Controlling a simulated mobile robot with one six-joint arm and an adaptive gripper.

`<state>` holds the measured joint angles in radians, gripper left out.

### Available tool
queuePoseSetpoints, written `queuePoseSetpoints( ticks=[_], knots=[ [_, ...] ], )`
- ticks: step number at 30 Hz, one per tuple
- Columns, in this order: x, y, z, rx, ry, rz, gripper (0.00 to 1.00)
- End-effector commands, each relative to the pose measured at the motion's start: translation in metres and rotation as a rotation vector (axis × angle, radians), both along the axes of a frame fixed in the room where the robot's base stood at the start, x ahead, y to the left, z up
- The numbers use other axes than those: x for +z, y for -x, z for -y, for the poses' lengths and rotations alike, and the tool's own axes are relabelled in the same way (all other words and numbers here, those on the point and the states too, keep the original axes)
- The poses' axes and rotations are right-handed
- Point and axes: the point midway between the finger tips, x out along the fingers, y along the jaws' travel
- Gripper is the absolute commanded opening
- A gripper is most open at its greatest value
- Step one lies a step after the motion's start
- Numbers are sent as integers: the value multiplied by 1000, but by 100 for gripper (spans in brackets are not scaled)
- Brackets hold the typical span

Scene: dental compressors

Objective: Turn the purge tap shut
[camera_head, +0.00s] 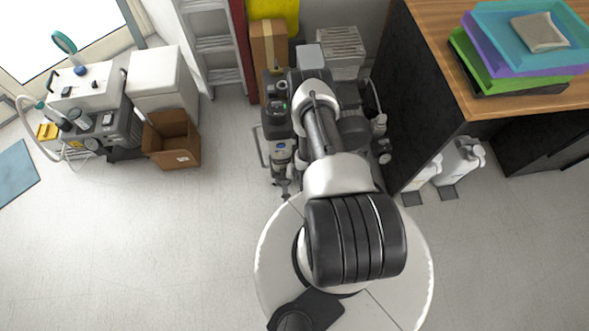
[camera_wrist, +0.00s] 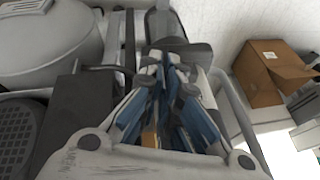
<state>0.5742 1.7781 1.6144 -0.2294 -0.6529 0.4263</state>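The compressor unit (camera_head: 354,132) stands at the back centre in the head view, largely covered by my arm. In the wrist view its pale rounded tank (camera_wrist: 45,45) and dark parts fill the left side. My gripper (camera_wrist: 170,66) shows in the wrist view as grey and blue finger links that come close together at the tips, over the machine. I cannot tell whether the tips touch each other or hold anything. The head view hides the gripper under the arm. I cannot make out the purge tap in either view.
An open cardboard box (camera_head: 172,140) stands left of the compressor, by another compressor unit (camera_head: 100,128) and a white cabinet (camera_head: 156,78). A wooden-topped counter (camera_head: 440,60) with stacked trays (camera_head: 500,57) closes off the right. White jugs (camera_head: 460,160) stand below it. Floor at front left is clear.

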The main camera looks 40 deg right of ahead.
Motion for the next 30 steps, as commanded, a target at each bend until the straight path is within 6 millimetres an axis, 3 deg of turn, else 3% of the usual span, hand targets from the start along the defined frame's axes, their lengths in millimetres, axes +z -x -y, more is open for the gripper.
queuePoseSetpoints(
  ticks=[19, 30],
  knots=[
    [-9, 5, 2, -12, 0, -12, 0],
    [5, 5, 1, -11, -1, -11, 0]
  ],
)
